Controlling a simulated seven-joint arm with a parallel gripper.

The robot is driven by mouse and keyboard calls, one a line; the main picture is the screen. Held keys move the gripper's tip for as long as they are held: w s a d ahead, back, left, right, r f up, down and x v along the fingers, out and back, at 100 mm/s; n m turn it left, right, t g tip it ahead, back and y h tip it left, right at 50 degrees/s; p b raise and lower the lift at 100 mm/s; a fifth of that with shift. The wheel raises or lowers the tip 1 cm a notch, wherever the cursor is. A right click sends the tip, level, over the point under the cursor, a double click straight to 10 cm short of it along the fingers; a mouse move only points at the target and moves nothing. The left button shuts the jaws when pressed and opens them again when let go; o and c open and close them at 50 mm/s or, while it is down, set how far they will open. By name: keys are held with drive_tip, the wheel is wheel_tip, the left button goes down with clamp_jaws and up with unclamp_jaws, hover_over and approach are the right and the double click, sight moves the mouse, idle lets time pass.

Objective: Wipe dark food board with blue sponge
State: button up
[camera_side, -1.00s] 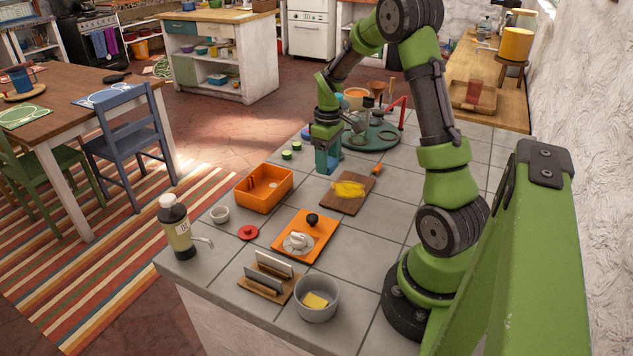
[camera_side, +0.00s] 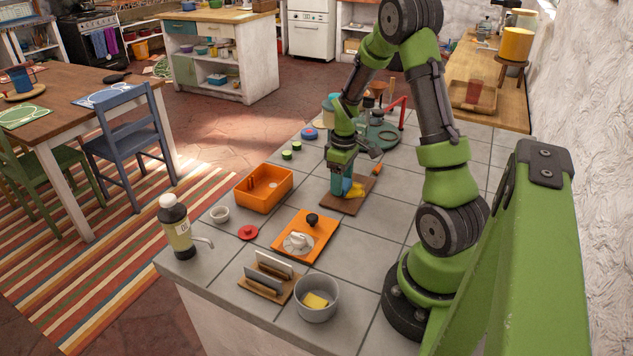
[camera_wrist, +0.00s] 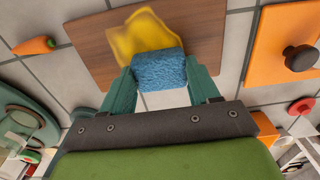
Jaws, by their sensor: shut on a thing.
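The dark wooden food board (camera_side: 334,205) lies flat on the tiled counter; it also shows in the wrist view (camera_wrist: 200,35). A yellow smear or patch (camera_wrist: 140,32) lies on the board, partly hidden behind my gripper in the side view (camera_side: 357,189). My gripper (camera_side: 342,190) is over the board, shut on the blue sponge (camera_wrist: 159,69). In the wrist view the sponge sits between my two teal fingers, at the edge of the yellow patch. I cannot tell whether the sponge touches the board.
An orange bin (camera_side: 264,189) stands left of the board. An orange board (camera_side: 300,240) with a black knob lies in front. A carrot (camera_wrist: 34,46) lies beside the board. A grey pot (camera_side: 316,302), a bottle (camera_side: 177,228) and a green round stand (camera_side: 381,138) are on the counter.

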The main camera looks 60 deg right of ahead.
drive_tip(key=shift+s, duration=3.9)
drive_tip(key=shift+w, duration=5.85)
drive_tip(key=shift+w+f, duration=0.1)
drive_tip(key=shift+w, duration=0.2)
drive_tip(key=shift+s+d, duration=0.1)
drive_tip(key=shift+d, duration=0.75)
drive_tip(key=shift+s+d, duration=0.15)
drive_tip(key=shift+s, duration=6.1)
drive_tip(key=shift+w, duration=6.3)
wheel_tip(320, 180, up, 8)
drive_tip(key=shift+r, duration=0.2)
